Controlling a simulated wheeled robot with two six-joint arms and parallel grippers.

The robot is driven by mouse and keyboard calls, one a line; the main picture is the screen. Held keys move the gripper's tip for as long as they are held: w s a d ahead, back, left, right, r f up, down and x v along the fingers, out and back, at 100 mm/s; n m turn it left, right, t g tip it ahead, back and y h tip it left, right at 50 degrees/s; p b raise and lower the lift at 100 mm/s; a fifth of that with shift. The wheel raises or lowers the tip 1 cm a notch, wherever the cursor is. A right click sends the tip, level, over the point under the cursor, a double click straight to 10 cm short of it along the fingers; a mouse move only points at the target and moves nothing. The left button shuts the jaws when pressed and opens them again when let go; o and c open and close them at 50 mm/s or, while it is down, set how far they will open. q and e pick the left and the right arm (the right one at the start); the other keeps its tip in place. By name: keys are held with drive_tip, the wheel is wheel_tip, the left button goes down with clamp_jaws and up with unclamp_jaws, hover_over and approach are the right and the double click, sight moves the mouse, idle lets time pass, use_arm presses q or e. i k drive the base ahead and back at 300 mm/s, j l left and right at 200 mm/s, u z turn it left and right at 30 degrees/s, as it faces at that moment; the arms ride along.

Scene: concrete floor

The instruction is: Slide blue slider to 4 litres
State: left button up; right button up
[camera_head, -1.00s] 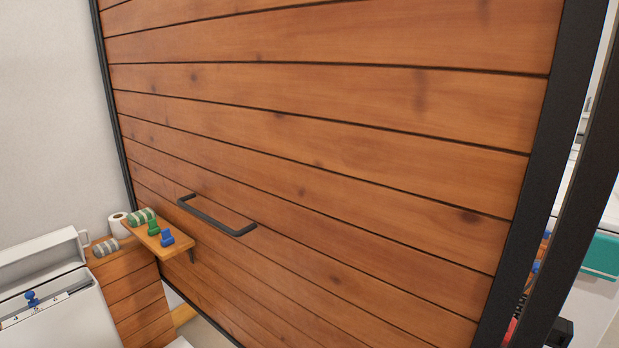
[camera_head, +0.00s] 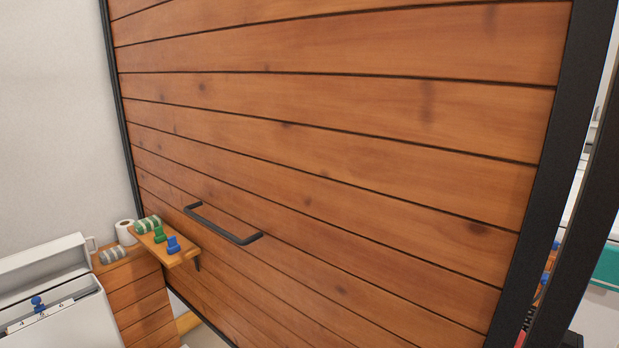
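The blue slider (camera_head: 37,303) is a small blue knob on a white scale strip (camera_head: 45,315) at the lower left. The strip lies on top of a white tank-like box (camera_head: 75,327) and carries small marks that are too small to read. The knob is on the left half of the visible strip. Neither of my grippers shows in the head view.
A wooden plank wall with a black frame and black handle (camera_head: 222,224) fills most of the view. A small wooden shelf (camera_head: 190,252) holds a green and a blue item (camera_head: 173,244). A paper roll (camera_head: 125,230) stands behind the box.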

sight(36, 300)
drive_tip(key=u, duration=1.65)
